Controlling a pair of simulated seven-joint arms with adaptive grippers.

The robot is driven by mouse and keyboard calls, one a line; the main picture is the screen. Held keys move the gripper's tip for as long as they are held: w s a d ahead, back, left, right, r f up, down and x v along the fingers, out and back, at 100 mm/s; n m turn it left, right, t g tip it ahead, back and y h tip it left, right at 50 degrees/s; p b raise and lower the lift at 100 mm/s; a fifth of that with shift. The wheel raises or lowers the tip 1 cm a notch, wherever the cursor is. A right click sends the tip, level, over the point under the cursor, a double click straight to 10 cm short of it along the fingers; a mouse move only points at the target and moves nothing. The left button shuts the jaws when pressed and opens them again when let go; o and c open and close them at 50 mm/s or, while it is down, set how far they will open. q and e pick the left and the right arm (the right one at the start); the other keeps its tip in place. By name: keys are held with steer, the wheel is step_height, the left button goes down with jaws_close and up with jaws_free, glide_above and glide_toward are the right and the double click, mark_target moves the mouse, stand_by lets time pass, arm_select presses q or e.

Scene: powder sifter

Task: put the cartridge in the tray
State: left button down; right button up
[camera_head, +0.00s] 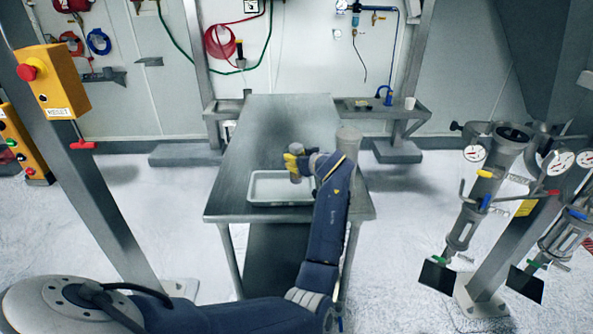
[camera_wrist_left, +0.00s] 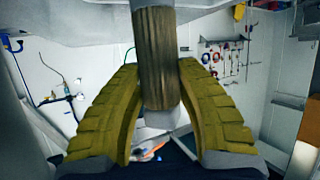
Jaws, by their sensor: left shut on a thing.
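The tray (camera_head: 266,188), pale and shallow, lies on the metal table. My left gripper (camera_head: 293,165), with yellow fingers, is over the tray's back right part. In the left wrist view the gripper (camera_wrist_left: 160,110) is shut on the cartridge (camera_wrist_left: 158,55), a brownish, ridged cylinder between the two fingers. In the head view the cartridge (camera_head: 296,148) shows only in small parts above and below the fingers. I cannot tell whether its lower end touches the tray. My right gripper is not in view.
The metal table (camera_head: 280,120) is clear behind the tray. My left forearm covers its right side. A sifter rig (camera_head: 490,180) with gauges and tubes stands at the right. A yellow control box (camera_head: 55,85) with a red button is on a post at the left.

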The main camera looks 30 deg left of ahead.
arm_select(q)
steer(key=shift+f, duration=2.2)
steer(key=shift+f, duration=0.15)
steer(key=c, duration=0.9)
jaws_free()
steer(key=shift+c, duration=0.2)
steer(key=shift+v, duration=2.05)
